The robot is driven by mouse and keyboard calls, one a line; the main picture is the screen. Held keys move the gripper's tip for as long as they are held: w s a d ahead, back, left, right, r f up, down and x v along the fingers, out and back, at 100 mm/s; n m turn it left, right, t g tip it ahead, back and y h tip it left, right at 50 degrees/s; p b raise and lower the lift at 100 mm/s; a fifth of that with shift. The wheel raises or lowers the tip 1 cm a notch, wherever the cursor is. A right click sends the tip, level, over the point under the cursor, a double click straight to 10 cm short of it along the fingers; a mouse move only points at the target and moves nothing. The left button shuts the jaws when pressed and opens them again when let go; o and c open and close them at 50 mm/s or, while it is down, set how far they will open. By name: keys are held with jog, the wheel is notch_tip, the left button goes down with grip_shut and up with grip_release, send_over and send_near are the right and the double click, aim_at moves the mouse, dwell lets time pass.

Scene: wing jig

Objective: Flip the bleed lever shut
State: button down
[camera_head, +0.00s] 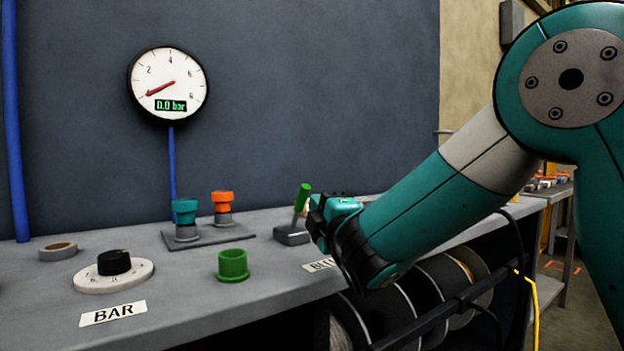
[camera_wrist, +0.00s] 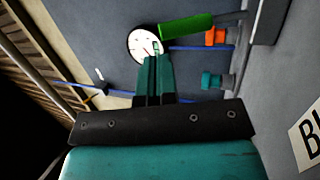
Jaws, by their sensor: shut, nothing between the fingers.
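The bleed lever (camera_head: 301,197) has a green grip on a grey stem. It rises from a small grey base (camera_head: 291,236) on the bench and leans to the right. My gripper (camera_head: 318,217) is just right of the lever and hides part of that side. In the wrist view the green grip (camera_wrist: 186,26) lies just beyond the fingertips (camera_wrist: 154,62), which are together and empty. I cannot tell whether they touch the lever. The gauge (camera_head: 168,84) on the wall reads 0.0 bar, and its face also shows in the wrist view (camera_wrist: 140,42).
A teal coupling (camera_head: 185,212) and an orange coupling (camera_head: 222,200) stand on a plate left of the lever. A green cup (camera_head: 233,265), a black-knobbed dial (camera_head: 114,263) and a tape ring (camera_head: 58,251) sit on the bench. Reels (camera_head: 420,295) hang below its edge.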

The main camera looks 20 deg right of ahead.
aim_at(307, 188)
jog(key=shift+p+x, duration=0.4)
jog(key=shift+x, duration=1.8)
jog(key=shift+a+r, duration=0.1)
